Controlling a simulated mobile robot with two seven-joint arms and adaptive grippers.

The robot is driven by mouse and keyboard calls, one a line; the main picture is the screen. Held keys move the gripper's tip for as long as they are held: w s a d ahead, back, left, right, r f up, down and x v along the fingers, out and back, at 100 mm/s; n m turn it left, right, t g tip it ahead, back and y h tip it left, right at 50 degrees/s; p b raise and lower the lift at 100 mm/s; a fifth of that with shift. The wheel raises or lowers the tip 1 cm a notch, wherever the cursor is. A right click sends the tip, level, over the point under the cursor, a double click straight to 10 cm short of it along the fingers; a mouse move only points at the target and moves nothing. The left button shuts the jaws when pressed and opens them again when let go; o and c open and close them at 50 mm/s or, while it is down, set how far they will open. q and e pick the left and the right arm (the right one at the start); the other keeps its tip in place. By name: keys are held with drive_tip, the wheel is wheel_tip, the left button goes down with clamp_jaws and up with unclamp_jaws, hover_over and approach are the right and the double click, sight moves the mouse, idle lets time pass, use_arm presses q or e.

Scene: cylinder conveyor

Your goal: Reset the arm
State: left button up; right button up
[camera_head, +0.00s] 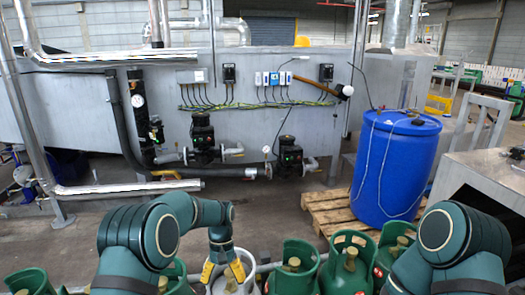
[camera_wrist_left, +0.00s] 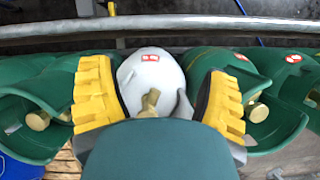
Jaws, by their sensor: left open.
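My left gripper (camera_head: 223,270) hangs from my left arm at the bottom middle of the head view, with yellow fingertips pointing down. In the left wrist view its two yellow ribbed fingers (camera_wrist_left: 158,100) are spread wide. A white-grey cylinder (camera_wrist_left: 150,68) with a brass valve (camera_wrist_left: 150,102) shows between them; I see no clear contact. The same cylinder (camera_head: 246,262) shows behind the fingers in the head view. My right arm comes in at the lower right of the head view; its gripper is not in view.
Green cylinders (camera_head: 293,266) stand in a row on both sides of the white one, close to the fingers. A metal rail (camera_wrist_left: 160,24) runs behind the row. A blue drum (camera_head: 392,165) stands on a wooden pallet (camera_head: 325,207). Grey machinery with pipes (camera_head: 250,110) fills the back.

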use_arm(q)
drive_tip(key=s+d+f+t+h, duration=0.1)
drive_tip(key=s+f+t+h, duration=0.25)
drive_tip(key=s+f, duration=1.1)
drive_tip(key=s+r+n+t, duration=0.1)
drive_tip(key=s+t, duration=0.1)
drive_tip(key=s, duration=0.7)
drive_tip(key=shift+s, duration=0.2)
use_arm(e)
drive_tip(key=shift+w, duration=0.4)
